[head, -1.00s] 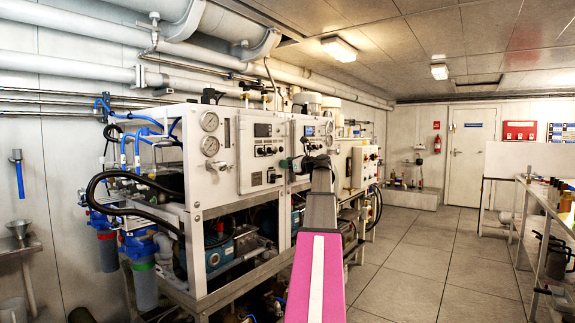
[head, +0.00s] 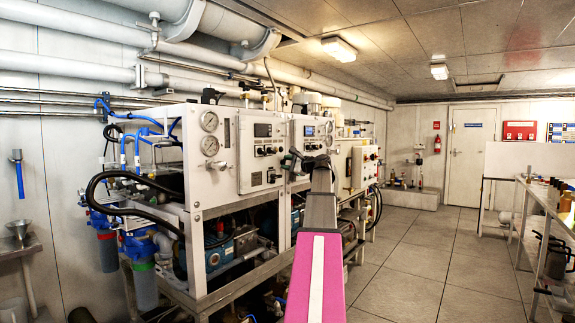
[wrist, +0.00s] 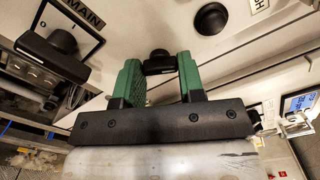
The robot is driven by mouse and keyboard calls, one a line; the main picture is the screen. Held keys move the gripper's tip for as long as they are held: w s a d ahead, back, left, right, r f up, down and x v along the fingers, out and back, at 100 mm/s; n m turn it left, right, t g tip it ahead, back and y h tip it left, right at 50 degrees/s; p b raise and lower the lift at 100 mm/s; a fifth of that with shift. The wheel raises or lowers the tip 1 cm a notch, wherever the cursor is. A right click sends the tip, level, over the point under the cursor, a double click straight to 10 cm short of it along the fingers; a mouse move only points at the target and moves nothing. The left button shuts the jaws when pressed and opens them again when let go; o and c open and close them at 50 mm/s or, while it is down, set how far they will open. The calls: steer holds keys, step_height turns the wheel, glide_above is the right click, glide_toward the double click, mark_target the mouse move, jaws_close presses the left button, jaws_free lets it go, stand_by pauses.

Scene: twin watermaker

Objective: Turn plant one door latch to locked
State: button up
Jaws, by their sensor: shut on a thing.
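The plant one door latch (wrist: 160,61) is a small black handle on the pale panel, seen in the wrist view between my fingertips. My gripper (wrist: 159,72) has green finger pads and is shut on the latch from both sides. In the head view my gripper (head: 291,160) is at the right edge of the white control door (head: 259,150), by the gap between the two panels. The latch is too small and too covered by the gripper to make out there.
In the wrist view a black rotary switch (wrist: 62,41) marked MAIN is at left, and a round black knob (wrist: 211,18) sits above right. In the head view, pressure gauges (head: 210,121) and hoses stand left of the door. Open floor (head: 425,250) lies to the right.

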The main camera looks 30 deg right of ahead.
steer(key=n, duration=0.5)
steer(key=shift+n, duration=0.3)
stand_by(0.4)
steer(key=o, duration=0.9)
steer(key=shift+o, duration=0.2)
steer(key=v, duration=1)
steer(key=shift+s, duration=0.35)
steer(key=shift+s+d+f, duration=0.1)
steer(key=shift+d, duration=0.05)
